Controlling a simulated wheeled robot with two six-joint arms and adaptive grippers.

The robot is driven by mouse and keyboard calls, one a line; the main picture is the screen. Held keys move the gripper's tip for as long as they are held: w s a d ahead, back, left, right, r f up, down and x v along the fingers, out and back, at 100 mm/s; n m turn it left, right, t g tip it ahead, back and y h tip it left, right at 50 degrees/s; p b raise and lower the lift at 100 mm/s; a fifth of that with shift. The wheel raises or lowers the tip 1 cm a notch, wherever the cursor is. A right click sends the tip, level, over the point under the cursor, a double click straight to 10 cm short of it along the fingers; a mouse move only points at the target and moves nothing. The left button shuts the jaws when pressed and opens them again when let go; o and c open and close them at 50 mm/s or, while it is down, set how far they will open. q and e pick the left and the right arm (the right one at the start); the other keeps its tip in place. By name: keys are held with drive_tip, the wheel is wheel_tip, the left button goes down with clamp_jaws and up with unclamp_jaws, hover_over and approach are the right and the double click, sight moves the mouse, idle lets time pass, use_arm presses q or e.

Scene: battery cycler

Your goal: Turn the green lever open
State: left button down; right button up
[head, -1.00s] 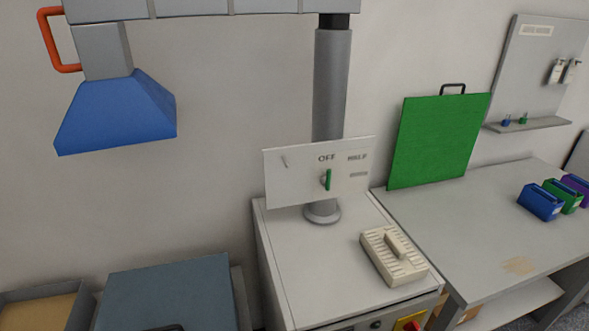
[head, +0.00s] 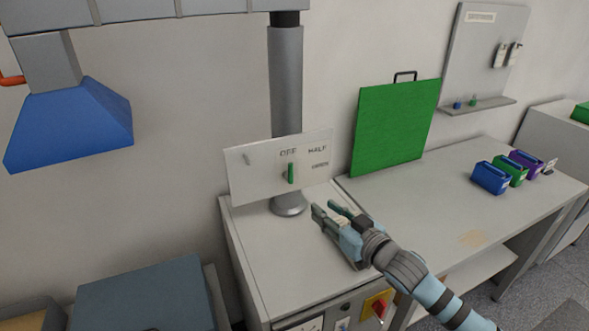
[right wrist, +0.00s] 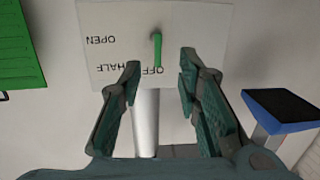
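The green lever (head: 291,173) stands upright on a tilted white panel (head: 250,184), with its end toward the OFF label. HALF and a smaller label are to its right. My right gripper (head: 328,208) is open and empty, below and to the right of the lever, apart from it. In the right wrist view, the panel's lettering is upside down, and the lever (right wrist: 157,50) shows beyond and between the open fingertips (right wrist: 160,67). My left gripper is not in view.
The panel is by a grey post (head: 286,90) above a light cabinet (head: 255,240). A green board (head: 395,128) leans at the wall on the right bench, with blue, green and purple bins (head: 491,178) farther right. A blue hood (head: 70,125) hangs at upper left.

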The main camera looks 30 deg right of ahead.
sight(292, 168)
drive_tip(key=shift+t+y, duration=0.4)
drive_tip(key=shift+t, duration=0.1)
drive_tip(key=w+r+b, duration=0.1)
drive_tip(key=w, duration=0.4)
drive_tip(key=w+r+b, duration=0.1)
drive_tip(key=w+b, duration=0.1)
drive_tip(key=w, duration=0.3)
drive_tip(key=w+a+r+b, duration=0.1)
drive_tip(key=w, duration=0.3)
drive_tip(key=shift+w+a, duration=0.1)
drive_tip(key=shift+w, duration=0.3)
drive_tip(key=shift+w+a+r, duration=0.1)
drive_tip(key=shift+w+r, duration=0.05)
drive_tip(key=shift+w, duration=0.15)
clamp_jaws()
